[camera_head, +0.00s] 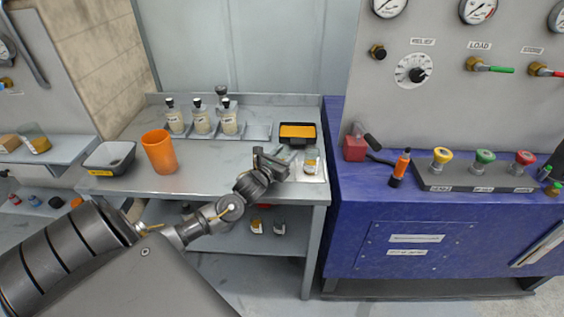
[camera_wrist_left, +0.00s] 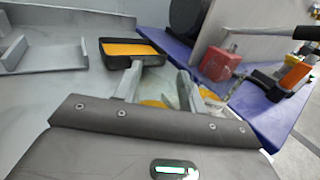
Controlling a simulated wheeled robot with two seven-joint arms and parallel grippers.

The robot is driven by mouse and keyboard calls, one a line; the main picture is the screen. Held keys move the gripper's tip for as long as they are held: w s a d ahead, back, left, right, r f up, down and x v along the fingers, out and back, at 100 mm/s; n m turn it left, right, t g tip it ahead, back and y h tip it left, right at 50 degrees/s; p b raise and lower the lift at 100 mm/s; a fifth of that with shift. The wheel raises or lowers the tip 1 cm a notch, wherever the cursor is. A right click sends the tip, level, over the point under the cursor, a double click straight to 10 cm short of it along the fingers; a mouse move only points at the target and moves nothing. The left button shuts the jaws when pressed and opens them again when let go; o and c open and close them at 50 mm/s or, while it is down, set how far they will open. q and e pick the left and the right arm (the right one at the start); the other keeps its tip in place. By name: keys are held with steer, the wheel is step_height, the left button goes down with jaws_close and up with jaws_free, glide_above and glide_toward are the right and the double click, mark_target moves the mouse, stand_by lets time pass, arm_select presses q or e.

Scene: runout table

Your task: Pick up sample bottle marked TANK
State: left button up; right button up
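Another small bottle or jar (camera_head: 311,162) with a yellowish label stands on a pale mat at the bench's right end. I cannot read TANK on any of them. My left gripper (camera_head: 287,160) is just left of the jar, and its fingers (camera_wrist_left: 158,88) are apart in the wrist view. The jar (camera_wrist_left: 211,101) is partly hidden behind the right finger there. My right gripper is not in view.
A black tray with an orange inside (camera_head: 298,131) sits behind the gripper. An orange cup (camera_head: 159,152) and a grey bin (camera_head: 109,157) stand at the left. The blue console (camera_head: 350,205), with a red block (camera_head: 355,148), borders the bench on the right.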

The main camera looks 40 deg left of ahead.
arm_select(q)
steer(key=shift+c, duration=1.3)
steer(key=shift+r, duration=0.15)
steer(key=shift+r, duration=0.35)
steer(key=r, duration=0.1)
steer(key=r+b, duration=0.1)
steer(key=shift+s+d+r, duration=0.1)
steer(key=shift+s+r, duration=0.1)
steer(key=shift+r, duration=0.15)
steer(key=s+d+r+b, duration=0.1)
steer(key=s+d+r, duration=0.1)
steer(key=s+r, duration=0.2)
steer(key=s+d+r+b, duration=0.2)
steer(key=s+r, duration=0.3)
steer(key=s, duration=0.3)
steer(key=shift+s+d+r, duration=0.15)
steer(key=shift+s+d, duration=0.05)
steer(key=shift+d, duration=0.6)
